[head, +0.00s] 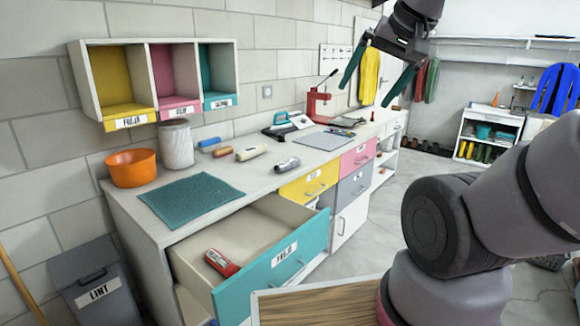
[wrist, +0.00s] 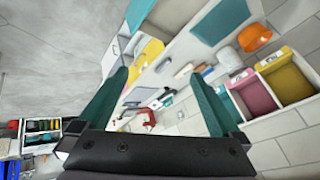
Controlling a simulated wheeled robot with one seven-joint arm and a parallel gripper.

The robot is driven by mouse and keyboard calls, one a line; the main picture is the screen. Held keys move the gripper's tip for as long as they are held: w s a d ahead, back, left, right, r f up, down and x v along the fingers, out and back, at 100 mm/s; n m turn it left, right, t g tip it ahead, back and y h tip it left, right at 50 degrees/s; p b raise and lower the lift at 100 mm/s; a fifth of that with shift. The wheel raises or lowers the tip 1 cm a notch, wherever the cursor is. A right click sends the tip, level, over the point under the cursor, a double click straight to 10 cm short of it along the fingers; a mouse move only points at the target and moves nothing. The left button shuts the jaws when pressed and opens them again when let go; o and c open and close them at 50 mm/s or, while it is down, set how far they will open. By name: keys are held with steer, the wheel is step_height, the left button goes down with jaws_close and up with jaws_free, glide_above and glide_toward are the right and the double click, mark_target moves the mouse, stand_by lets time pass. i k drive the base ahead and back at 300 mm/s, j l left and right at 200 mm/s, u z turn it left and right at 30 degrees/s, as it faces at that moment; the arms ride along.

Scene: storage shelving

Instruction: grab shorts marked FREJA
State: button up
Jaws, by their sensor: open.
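I cannot make out any shorts in either view. My gripper (head: 364,96) is raised near the top of the head view, beyond the workbench. Its two teal fingers are spread apart with nothing between them. The gripper also shows in the wrist view (wrist: 156,74), with the bench behind it. A yellow cubby (head: 117,92) on the wall has a label that seems to read FREJA. An open teal-fronted drawer (head: 293,251) also has a name label, too small to read surely. A red object (head: 221,262) lies inside it.
The bench (head: 262,170) holds an orange bowl (head: 131,167), a white jar (head: 176,145), a teal mat (head: 191,199), rollers and a red press (head: 317,102). A grey LINT bin (head: 98,290) stands left. Yellow clothing (head: 369,75) hangs behind my gripper.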

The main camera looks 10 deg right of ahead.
mark_target(286, 165)
steer(key=i+l, duration=1)
steer(key=l, duration=0.25)
steer(key=i+l, duration=0.35)
steer(key=i+l+u, duration=0.15)
steer(key=i+l, duration=0.15)
steer(key=l, duration=0.2)
steer(key=i+l, duration=0.3)
steer(key=l, duration=0.15)
steer(key=i+l+u, duration=0.15)
steer(key=i+l, duration=0.2)
steer(key=l+u, duration=0.1)
steer(key=u, duration=0.65)
steer(key=l+u, duration=0.15)
steer(key=u, duration=0.2)
